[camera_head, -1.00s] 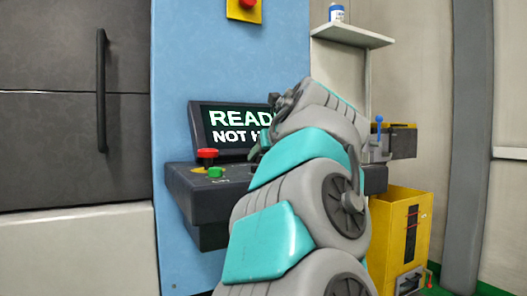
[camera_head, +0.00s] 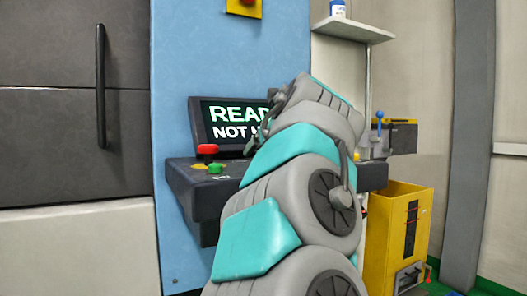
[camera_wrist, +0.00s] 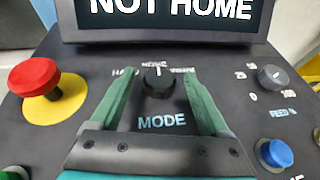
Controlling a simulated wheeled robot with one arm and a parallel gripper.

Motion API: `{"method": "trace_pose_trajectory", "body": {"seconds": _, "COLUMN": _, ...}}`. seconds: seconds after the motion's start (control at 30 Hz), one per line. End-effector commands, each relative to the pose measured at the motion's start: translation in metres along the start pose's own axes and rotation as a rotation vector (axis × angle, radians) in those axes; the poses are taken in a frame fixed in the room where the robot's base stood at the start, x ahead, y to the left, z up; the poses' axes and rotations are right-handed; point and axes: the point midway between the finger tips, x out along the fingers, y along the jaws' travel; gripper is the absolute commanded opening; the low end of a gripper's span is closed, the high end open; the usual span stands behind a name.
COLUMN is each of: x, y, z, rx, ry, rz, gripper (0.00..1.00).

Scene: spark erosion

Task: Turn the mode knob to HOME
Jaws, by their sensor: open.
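The black mode knob (camera_wrist: 158,83) stands on the dark console above the word MODE in the wrist view. A short white mark shows at its top, close to a small label that seems to read HOME. A label at its left and one at its right are partly covered by my fingers. My gripper (camera_wrist: 158,76) is open, with one green finger on each side of the knob and a visible gap to both. The screen (camera_wrist: 170,12) reads NOT HOME. In the head view my arm hides the knob and part of the screen (camera_head: 228,122).
A red emergency button (camera_wrist: 38,80) on a yellow base is left of the knob. A feed knob (camera_wrist: 272,77) and a blue button (camera_wrist: 275,153) are to the right. The console (camera_head: 205,200) projects from a blue panel. A yellow bin (camera_head: 390,235) stands at the right.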

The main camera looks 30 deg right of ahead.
Motion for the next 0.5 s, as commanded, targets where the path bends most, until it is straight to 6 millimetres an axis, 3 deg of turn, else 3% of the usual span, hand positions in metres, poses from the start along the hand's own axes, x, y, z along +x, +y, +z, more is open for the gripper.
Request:
{"method": "trace_pose_trajectory", "body": {"seconds": 0.27, "x": -0.005, "y": 0.000, "z": 0.000, "rx": 0.000, "ry": 0.000, "rz": 0.000, "gripper": 0.80}}
{"method": "trace_pose_trajectory", "body": {"seconds": 0.5, "x": -0.036, "y": 0.000, "z": 0.001, "rx": -0.002, "ry": -0.003, "rz": -0.004, "gripper": 0.80}}
